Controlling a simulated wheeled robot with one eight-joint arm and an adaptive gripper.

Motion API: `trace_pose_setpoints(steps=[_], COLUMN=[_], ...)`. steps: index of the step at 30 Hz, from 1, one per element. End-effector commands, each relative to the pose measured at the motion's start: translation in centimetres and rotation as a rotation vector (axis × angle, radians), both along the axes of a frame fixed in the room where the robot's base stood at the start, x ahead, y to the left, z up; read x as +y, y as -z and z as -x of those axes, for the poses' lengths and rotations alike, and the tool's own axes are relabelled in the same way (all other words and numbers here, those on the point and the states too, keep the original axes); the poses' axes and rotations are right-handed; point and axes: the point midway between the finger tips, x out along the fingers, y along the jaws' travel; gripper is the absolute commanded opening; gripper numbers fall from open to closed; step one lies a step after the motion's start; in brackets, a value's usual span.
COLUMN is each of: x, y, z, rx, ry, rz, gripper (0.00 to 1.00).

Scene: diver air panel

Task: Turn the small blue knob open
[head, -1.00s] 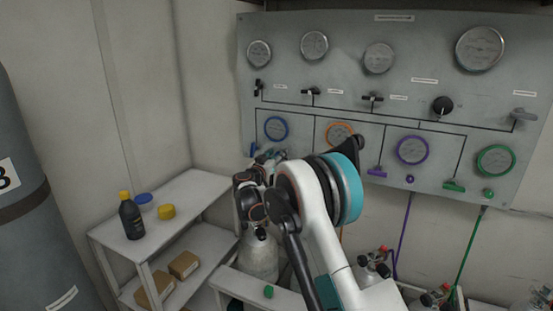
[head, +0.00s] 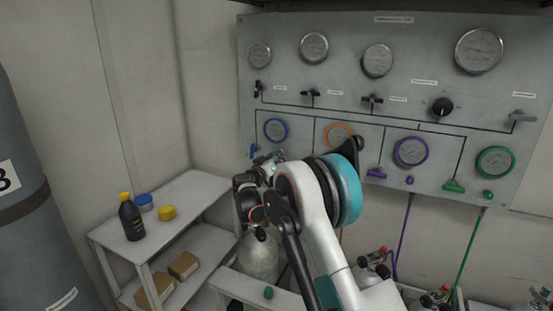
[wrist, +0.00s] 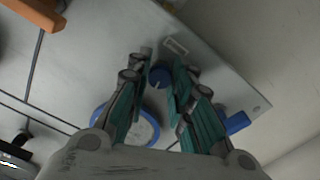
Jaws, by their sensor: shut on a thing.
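The small blue knob (wrist: 160,76) sits on the grey panel, between the fingertips of my gripper (wrist: 163,70) in the wrist view. The fingers are closed in on both sides of it. A blue-ringed gauge (wrist: 146,128) lies partly behind the left finger, and a blue lever handle (wrist: 237,123) is to the right of the fingers. In the head view, my gripper (head: 270,158) is at the lower left of the panel, just below the blue-ringed gauge (head: 276,129). The knob is hidden there by my wrist and fingers.
The panel (head: 340,20) also carries an orange gauge (head: 340,134), a purple gauge (head: 411,151) and a green gauge (head: 495,162) to the right. A shelf (head: 190,190) with a black bottle (head: 131,218) stands at the left. Gas cylinders stand below the panel.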

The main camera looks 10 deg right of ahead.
Motion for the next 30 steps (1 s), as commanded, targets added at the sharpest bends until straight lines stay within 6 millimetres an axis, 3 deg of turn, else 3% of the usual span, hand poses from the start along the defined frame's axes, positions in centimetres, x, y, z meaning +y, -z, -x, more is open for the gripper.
trace_pose_setpoints(steps=[30], x=[0.05], y=[0.03], z=[0.01], rx=[0.564], ry=[-0.001], rz=[0.776], gripper=[0.00])
